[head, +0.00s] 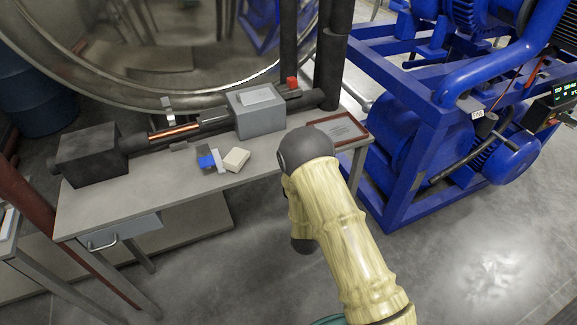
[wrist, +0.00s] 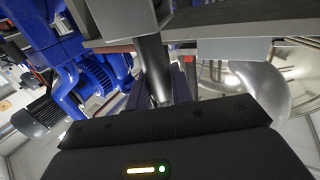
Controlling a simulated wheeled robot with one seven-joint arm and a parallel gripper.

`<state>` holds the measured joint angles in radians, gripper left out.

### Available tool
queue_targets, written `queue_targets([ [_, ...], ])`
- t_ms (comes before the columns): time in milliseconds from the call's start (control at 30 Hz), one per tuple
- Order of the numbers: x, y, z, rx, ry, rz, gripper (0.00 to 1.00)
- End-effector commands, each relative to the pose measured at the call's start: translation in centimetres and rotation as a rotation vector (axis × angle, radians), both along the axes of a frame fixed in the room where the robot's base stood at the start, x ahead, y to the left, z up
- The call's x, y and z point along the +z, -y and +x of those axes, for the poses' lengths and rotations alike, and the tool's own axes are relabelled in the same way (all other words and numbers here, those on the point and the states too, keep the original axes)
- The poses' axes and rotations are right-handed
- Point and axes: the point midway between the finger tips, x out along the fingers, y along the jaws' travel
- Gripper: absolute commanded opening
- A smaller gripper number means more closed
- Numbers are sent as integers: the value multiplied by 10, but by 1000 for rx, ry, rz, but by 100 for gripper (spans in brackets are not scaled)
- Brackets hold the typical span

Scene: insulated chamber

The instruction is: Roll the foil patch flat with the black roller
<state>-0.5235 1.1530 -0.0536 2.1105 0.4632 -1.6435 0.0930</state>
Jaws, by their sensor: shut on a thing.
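A pale, flat patch (head: 257,96), which looks like the foil, lies on top of the grey box (head: 262,122) on the bench. In the wrist view, the fingers of my gripper (wrist: 160,88) are closed around a dark cylinder (wrist: 154,62), which looks like the black roller. Its far end is hidden or runs out of clear view. In the head view, my arm covers the gripper and the roller, so I cannot tell whether the roller touches anything.
The bench (head: 165,200) also holds a dark block (head: 90,155), a copper rod (head: 175,131), a blue-and-white item (head: 212,161), a cream block (head: 236,160) and a red-rimmed tray (head: 366,133). Blue machinery (head: 400,165) stands at right. A large round metal flange (head: 130,97) is behind.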

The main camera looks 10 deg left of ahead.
Motion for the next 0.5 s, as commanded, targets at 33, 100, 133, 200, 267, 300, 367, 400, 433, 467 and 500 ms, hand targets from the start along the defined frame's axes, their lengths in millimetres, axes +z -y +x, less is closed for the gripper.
queue_targets([
  [33,-19,20,-1,-20,-3,-12,0],
  [100,-37,48,-2,-44,1,-17,0],
  [133,-45,60,-3,-52,2,-18,0],
  [200,-60,88,-5,-65,5,-21,0],
  [267,-70,111,-8,-70,8,-22,0],
  [300,-75,125,-9,-69,10,-23,0],
  [367,-81,144,-11,-64,12,-22,0],
  [400,-82,154,-12,-58,13,-21,0],
  [433,-83,160,-13,-53,14,-19,0],
  [467,-84,165,-14,-49,14,-18,0],
  [500,-84,170,-14,-44,16,-17,0],
])
